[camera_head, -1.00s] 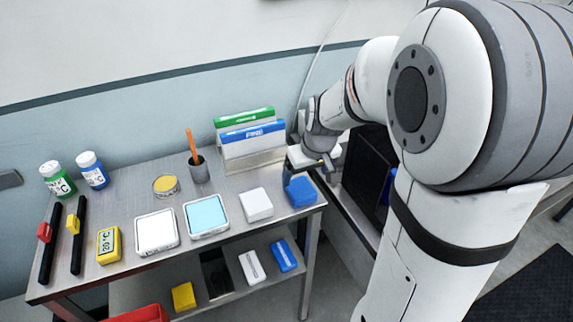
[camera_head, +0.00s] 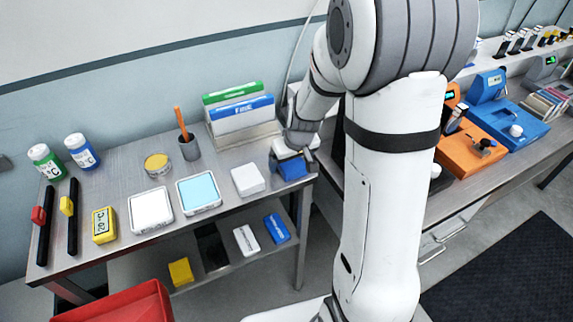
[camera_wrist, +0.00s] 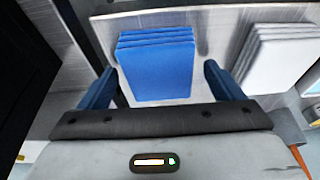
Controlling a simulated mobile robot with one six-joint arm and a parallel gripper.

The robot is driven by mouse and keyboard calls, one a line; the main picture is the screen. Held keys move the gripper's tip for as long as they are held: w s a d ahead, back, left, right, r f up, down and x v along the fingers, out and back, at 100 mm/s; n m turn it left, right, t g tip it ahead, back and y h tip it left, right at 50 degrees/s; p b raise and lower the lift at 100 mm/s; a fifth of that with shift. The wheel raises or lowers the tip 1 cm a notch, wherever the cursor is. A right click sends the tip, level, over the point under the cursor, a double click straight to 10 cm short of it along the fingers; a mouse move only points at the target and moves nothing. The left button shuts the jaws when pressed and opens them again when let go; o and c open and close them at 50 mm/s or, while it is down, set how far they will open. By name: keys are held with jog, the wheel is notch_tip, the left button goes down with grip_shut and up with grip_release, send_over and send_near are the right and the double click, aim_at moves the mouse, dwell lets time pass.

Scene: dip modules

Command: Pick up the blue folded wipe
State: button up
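The blue folded wipe (camera_head: 292,170) lies on the right end of the metal table, partly covered by my gripper (camera_head: 290,157). In the wrist view the blue folded wipe (camera_wrist: 158,68) shows as a layered stack just ahead of the palm. My gripper (camera_wrist: 160,72) is open there, with one blue finger on each side of the wipe. Gaps show between the fingers and the wipe, so it is not gripped. A white folded wipe (camera_head: 247,180) lies just to the left, and it also shows at the right in the wrist view (camera_wrist: 280,55).
A cyan-topped tray (camera_head: 199,192), a white-topped tray (camera_head: 151,209), an orange pen in a grey cup (camera_head: 189,148) and a box holder (camera_head: 240,115) share the table. White and blue packs (camera_head: 277,228) lie on the lower shelf. A red bin (camera_head: 120,305) stands in front.

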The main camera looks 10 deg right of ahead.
aim_at(291, 163)
jog(key=c, duration=1)
jog(key=shift+r, duration=0.15)
jog(key=shift+c, duration=0.2)
notch_tip(291, 163, up, 10)
jog(key=shift+b, duration=0.3)
jog(key=o, duration=0.3)
jog(key=shift+c, duration=1.1)
jog(key=shift+s+f, duration=0.1)
jog(key=shift+f, duration=0.1)
